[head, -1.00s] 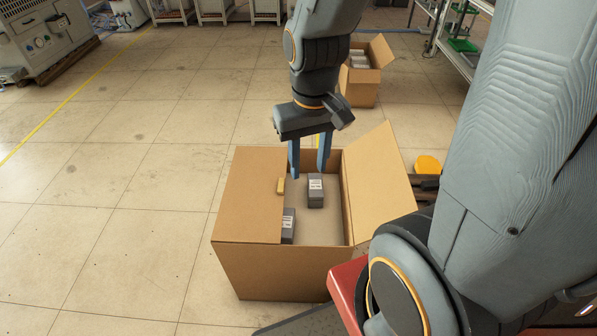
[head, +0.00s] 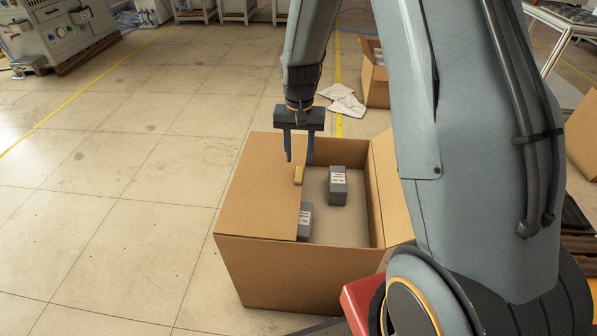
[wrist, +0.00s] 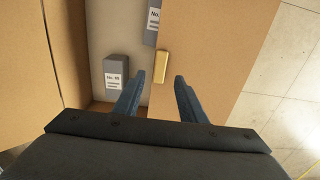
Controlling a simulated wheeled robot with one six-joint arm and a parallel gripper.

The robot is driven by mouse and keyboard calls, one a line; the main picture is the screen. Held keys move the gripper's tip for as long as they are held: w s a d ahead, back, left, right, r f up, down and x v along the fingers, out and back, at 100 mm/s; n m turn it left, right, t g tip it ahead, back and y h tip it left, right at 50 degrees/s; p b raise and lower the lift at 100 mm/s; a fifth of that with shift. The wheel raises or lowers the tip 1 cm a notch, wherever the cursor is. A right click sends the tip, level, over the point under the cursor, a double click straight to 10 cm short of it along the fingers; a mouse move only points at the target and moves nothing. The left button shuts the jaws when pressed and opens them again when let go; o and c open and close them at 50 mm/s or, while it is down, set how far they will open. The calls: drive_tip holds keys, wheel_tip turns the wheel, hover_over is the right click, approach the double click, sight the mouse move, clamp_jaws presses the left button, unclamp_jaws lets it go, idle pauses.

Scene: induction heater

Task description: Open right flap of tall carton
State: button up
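The tall carton (head: 300,270) stands on the floor in the head view, its top partly open. Its left flap (head: 258,185) lies flat over the left part of the opening; it fills the right side of the wrist view (wrist: 225,60). A small tan block (head: 299,175) sits at that flap's inner edge, also in the wrist view (wrist: 162,65). The right flap (head: 390,185) leans up and outward, partly hidden by my arm. My gripper (head: 299,161) is open and empty above the carton's back part. In the wrist view its fingertips (wrist: 160,78) are apart, either side of the tan block's line.
Inside the carton are grey labelled boxes (head: 338,186), one partly under the left flap (head: 305,220). Another open carton (head: 375,82) and a white cloth (head: 343,100) lie behind. The floor to the left is clear.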

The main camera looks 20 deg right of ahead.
sight(299, 173)
drive_tip(key=shift+f, duration=3.15)
drive_tip(key=shift+s, duration=0.1)
clamp_jaws()
